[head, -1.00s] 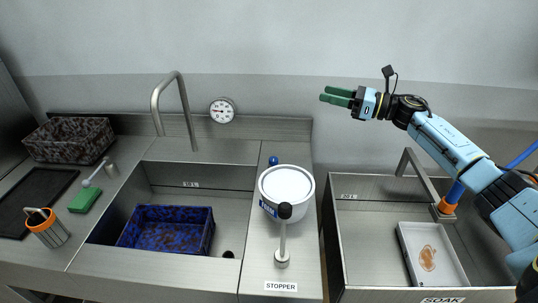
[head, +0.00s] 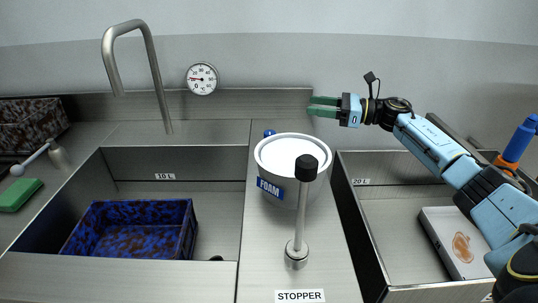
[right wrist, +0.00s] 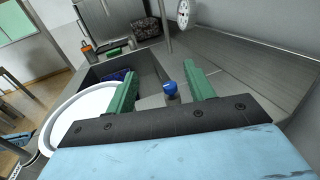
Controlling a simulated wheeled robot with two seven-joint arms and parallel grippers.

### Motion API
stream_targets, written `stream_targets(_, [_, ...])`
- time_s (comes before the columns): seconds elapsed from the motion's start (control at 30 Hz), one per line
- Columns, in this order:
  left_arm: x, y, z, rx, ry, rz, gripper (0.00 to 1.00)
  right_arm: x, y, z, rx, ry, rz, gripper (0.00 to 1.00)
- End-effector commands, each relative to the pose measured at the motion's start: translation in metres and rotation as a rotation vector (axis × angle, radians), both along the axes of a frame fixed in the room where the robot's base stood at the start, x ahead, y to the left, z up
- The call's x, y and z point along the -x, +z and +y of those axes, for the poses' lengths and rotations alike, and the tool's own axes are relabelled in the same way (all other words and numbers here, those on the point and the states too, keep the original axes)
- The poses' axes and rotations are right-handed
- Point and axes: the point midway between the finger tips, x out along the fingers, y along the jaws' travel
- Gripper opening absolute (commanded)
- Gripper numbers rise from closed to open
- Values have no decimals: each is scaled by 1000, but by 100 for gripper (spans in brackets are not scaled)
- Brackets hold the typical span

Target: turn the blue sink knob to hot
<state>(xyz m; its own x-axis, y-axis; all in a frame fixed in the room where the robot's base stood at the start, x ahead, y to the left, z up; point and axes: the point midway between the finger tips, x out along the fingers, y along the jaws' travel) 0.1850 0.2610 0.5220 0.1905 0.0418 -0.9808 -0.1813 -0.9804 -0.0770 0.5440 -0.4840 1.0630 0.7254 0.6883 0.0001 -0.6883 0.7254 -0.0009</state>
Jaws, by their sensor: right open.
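The blue knob (head: 269,133) shows only in part in the head view, just behind the white FOAM tub (head: 291,150), which hides its lower part. My right gripper (head: 324,107) is open and empty, above and to the right of the knob in the head view. Its green fingers (right wrist: 160,88) are apart in the right wrist view, with the tub close on the left. My left gripper is not in view.
A black-topped STOPPER lever (head: 301,210) stands in front of the tub. A curved faucet (head: 158,80) and a round dial (head: 202,78) are at the back. The left basin holds a blue speckled crate (head: 187,240); the right basin holds a white tray (head: 442,240).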

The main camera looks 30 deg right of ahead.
Motion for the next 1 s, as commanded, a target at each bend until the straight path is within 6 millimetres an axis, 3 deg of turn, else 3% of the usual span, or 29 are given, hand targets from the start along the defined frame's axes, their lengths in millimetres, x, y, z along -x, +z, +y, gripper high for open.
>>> stream_targets(0.03, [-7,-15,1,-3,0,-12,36,0,-27,0,0,0,0,53])
stream_targets(0.1, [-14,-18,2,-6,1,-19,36,0,-46,0,0,0,0,53])
stream_targets(0.33, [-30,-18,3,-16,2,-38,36,0,-90,0,0,0,0,53])
stream_targets(0.67, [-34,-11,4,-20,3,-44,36,-8,-100,7,-1,0,-3,53])
stream_targets(1.0, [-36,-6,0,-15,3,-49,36,-57,-99,55,-3,3,-3,53])
